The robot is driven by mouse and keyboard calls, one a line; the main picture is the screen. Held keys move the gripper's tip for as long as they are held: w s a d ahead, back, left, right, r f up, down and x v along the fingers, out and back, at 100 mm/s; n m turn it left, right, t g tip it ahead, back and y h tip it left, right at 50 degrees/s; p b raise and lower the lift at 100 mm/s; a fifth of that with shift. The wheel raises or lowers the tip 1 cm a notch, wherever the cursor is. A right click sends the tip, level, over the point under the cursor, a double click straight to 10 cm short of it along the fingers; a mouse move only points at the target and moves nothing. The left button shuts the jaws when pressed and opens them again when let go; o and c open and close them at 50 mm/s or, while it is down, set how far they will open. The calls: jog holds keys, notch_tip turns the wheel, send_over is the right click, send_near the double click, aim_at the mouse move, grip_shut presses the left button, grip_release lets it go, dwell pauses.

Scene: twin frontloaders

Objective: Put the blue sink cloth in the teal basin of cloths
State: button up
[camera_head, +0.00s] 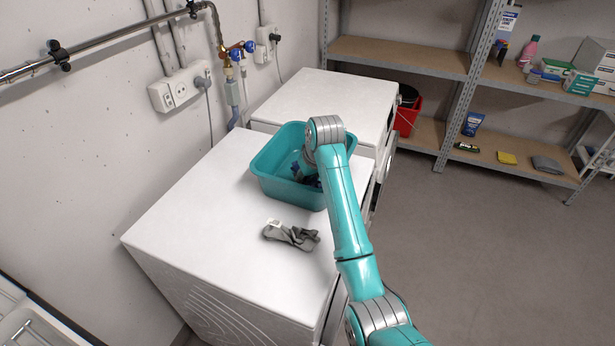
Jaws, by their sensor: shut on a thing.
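The teal basin (284,190) stands on top of the near white machine, close to its back right corner. My gripper (307,178) reaches down inside the basin, and its fingers are largely hidden by the rim and my arm. It is shut on dark blue fabric, which looks like the blue sink cloth (295,168); only a small piece of it shows against the basin's inner side. I cannot tell whether the cloth touches the basin floor. Other cloths inside the basin cannot be made out clearly.
A crumpled grey cloth (291,235) lies on the near machine (205,215) in front of the basin. A second white machine (325,100) stands behind. Pipes and a socket box (180,88) are on the left wall. Shelves (400,55) and a red bucket (407,115) are at the back right.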

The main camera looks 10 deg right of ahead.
jog(key=shift+f, duration=0.3)
jog(key=o, duration=1.3)
jog(key=shift+f, duration=0.1)
